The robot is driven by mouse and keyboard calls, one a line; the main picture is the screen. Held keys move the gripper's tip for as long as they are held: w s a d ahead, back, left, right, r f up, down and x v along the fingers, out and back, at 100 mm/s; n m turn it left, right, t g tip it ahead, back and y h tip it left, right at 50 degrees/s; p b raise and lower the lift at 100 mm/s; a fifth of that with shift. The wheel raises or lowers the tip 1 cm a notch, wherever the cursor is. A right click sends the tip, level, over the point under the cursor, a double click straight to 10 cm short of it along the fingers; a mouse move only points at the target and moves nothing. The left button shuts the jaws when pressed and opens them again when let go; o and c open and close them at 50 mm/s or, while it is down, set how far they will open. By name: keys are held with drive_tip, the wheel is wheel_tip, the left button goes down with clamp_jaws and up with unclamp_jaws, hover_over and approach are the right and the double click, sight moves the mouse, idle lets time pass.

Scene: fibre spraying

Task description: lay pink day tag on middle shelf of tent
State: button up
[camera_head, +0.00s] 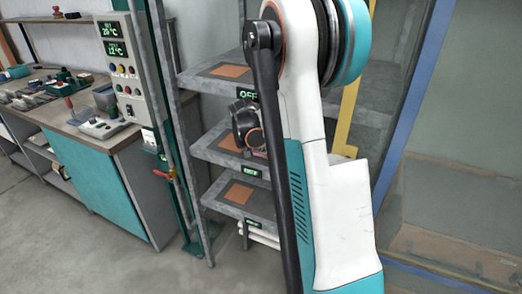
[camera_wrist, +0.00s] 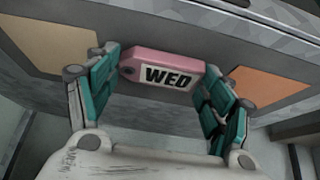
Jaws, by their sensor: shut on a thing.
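The pink day tag (camera_wrist: 163,66) reads "WED" and sits between the teal fingers of my gripper (camera_wrist: 161,72), which is shut on it, in the wrist view. In the head view the middle shelf (camera_head: 204,149) of the tent's grey rack carries an orange-brown square pad. The dark end of my arm shows just above this shelf, at its right side. My arm hides the right part of the shelves, and I cannot make out the tag or fingertips there. In the wrist view, a grey surface with a tan patch (camera_wrist: 50,36) and an orange patch (camera_wrist: 268,92) lies behind the tag.
An upper shelf (camera_head: 196,79) and a lower shelf (camera_head: 218,201) also carry orange-brown pads. Small green-lit displays mark the shelf edges. A control panel (camera_head: 122,62) and a cluttered workbench (camera_head: 60,121) stand at left. Grey floor is open in front.

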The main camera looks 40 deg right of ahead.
drive_tip(key=o, duration=0.9)
drive_tip(key=shift+o, duration=0.2)
drive_tip(key=p+v, duration=0.2)
drive_tip(key=v, duration=0.5)
drive_tip(key=shift+r+p, duration=0.3)
drive_tip(key=shift+p, duration=0.1)
drive_tip(key=shift+a, duration=0.1)
